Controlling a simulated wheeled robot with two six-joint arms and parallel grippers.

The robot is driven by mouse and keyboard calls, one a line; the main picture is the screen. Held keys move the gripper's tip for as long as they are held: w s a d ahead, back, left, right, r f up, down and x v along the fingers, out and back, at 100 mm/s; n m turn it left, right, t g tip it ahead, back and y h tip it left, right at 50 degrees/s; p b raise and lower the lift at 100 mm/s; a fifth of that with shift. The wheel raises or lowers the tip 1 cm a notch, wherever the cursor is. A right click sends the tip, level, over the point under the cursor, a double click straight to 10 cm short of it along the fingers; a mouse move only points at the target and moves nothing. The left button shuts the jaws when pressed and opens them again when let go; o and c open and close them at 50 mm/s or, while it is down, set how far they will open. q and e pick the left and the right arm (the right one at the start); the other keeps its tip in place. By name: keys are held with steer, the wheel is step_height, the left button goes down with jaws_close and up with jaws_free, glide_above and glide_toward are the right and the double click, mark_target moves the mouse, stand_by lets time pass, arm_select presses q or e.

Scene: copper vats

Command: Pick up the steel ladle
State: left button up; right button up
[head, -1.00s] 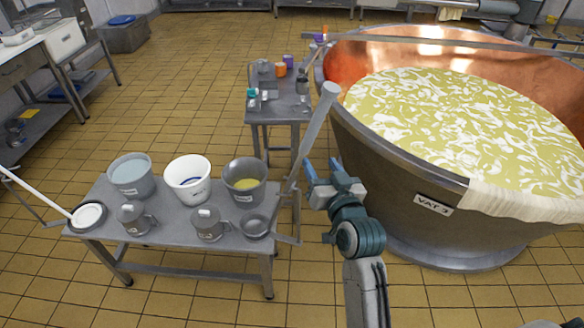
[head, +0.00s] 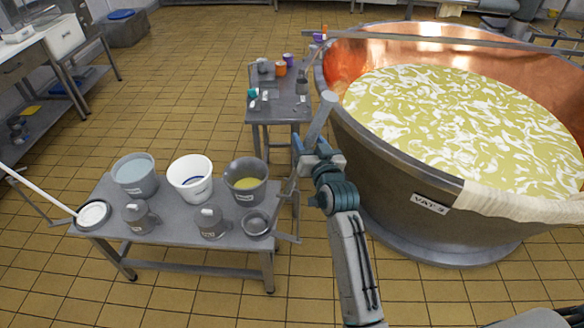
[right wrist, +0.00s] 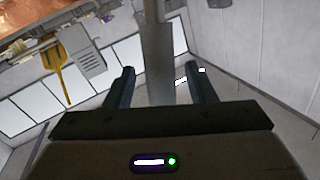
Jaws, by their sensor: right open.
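The steel ladle has a round grey bowl (head: 257,224) at the right end of the low steel table (head: 190,232). Its thick handle (head: 320,118) slants up and right past the table's edge. My right gripper (head: 311,155) is open at the upper part of the handle and hides some of it. In the right wrist view the grey handle (right wrist: 157,65) stands between the two open fingers (right wrist: 162,85), with gaps on both sides. My left gripper is not in view.
Three buckets and two lidded jugs stand on the low table, with a white round-ended long tool (head: 93,214) at its left. A large copper vat (head: 400,170) of yellow-white liquid stands close right of my gripper. A small side table (head: 285,108) is behind.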

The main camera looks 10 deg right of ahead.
steer(key=shift+c, duration=0.9)
jaws_close()
steer(key=shift+r, duration=0.1)
step_height(320, 180, up, 9)
steer(key=shift+r+b, duration=0.15)
steer(key=shift+b, duration=0.95)
step_height(320, 180, up, 5)
steer(key=p, duration=0.4)
step_height(320, 180, up, 3)
steer(key=p, duration=0.3)
